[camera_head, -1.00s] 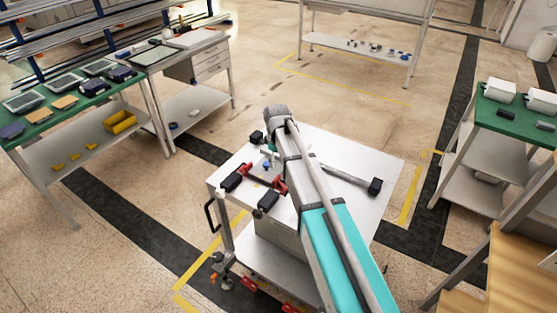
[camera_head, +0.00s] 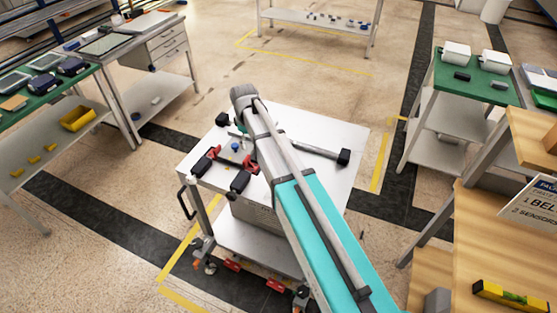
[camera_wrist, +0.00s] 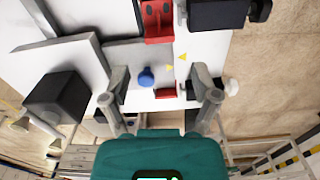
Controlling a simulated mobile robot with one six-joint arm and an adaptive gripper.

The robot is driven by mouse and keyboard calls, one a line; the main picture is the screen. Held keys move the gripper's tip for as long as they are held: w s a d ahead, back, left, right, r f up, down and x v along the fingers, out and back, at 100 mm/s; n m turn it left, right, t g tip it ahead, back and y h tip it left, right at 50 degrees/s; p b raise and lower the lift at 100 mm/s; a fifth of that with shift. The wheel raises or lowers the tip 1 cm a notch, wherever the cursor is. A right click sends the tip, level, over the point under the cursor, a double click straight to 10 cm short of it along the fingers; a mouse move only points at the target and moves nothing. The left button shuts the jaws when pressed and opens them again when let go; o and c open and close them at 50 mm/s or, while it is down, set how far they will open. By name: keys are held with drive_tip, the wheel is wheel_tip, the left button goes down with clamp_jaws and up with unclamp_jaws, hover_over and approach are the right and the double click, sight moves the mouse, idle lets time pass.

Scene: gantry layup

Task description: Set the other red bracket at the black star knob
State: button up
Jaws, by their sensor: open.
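A red bracket (camera_head: 250,163) lies on the white cart top, left of my arm, and a second red part (camera_head: 214,152) shows at a black clamp there. In the wrist view a red bracket with two holes (camera_wrist: 158,20) is at the top, and a small red piece (camera_wrist: 165,93) lies near my fingers. A dark knob (camera_wrist: 262,10) sits at the end of a black block at top right; I cannot tell whether it is the black star knob. My gripper (camera_wrist: 160,78) is open over the cart, with a blue knob (camera_wrist: 146,77) in line between its fingers and nothing held.
The cart top (camera_head: 335,130) carries several black clamp blocks and a bar with a black end (camera_head: 343,157) at right. A green table (camera_head: 470,82) stands right, another (camera_head: 40,105) left. A wooden bench (camera_head: 450,230) is close at lower right. Floor behind the cart is clear.

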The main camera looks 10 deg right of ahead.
drive_tip(key=s+d+m, duration=0.5)
drive_tip(key=s+d, duration=0.2)
drive_tip(key=s, duration=0.3)
drive_tip(key=s+d+m, duration=0.5)
drive_tip(key=s+d, duration=0.2)
drive_tip(key=s, duration=0.3)
drive_tip(key=shift+s+d+m, duration=0.2)
drive_tip(key=shift+d+m, duration=0.1)
drive_tip(key=shift+d, duration=0.05)
idle(1.1)
